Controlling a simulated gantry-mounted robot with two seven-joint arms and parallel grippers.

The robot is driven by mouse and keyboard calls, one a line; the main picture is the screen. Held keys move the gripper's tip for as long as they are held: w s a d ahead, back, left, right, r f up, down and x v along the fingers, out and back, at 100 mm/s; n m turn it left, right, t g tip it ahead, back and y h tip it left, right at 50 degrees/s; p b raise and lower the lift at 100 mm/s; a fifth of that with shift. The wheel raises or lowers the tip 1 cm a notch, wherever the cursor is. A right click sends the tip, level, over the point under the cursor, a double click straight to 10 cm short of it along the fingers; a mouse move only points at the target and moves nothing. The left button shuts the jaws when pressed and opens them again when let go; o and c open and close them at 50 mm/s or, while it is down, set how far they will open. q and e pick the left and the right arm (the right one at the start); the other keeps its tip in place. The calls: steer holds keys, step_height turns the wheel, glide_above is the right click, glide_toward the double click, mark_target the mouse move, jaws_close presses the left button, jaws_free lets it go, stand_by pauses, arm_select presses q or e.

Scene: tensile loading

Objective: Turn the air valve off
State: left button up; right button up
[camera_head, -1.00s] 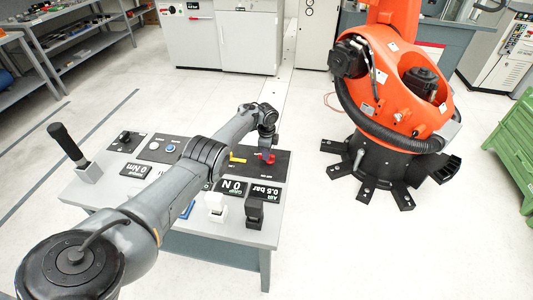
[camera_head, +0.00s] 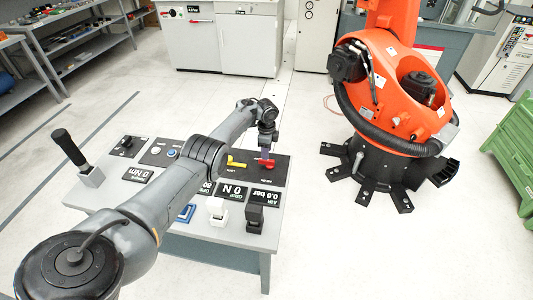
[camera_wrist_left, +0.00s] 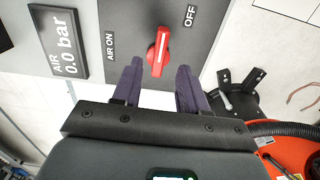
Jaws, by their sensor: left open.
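The air valve's red handle (camera_wrist_left: 158,50) sits on a dark grey panel in the left wrist view, between the labels AIR ON and OFF. It stands nearly upright in that view, leaning slightly. In the head view the red handle (camera_head: 264,162) is at the back right of the panel table. The air display (camera_wrist_left: 60,45) reads 0.0 bar and also shows in the head view (camera_head: 262,195). My left gripper (camera_wrist_left: 160,67) is open, its purple fingertips on either side of the handle's lower end. I cannot tell whether they touch it. My right gripper is not in view.
A yellow lever (camera_head: 236,162) sits just left of the red handle. A black-handled lever (camera_head: 70,147) stands at the table's left. White and black blocks (camera_head: 254,217) stand at the front. A large orange robot (camera_head: 400,95) stands beyond, at right.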

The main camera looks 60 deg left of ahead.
arm_select(q)
step_height(320, 180, up, 6)
steer(key=p, duration=0.2)
steer(key=shift+r, duration=0.2)
stand_by(0.4)
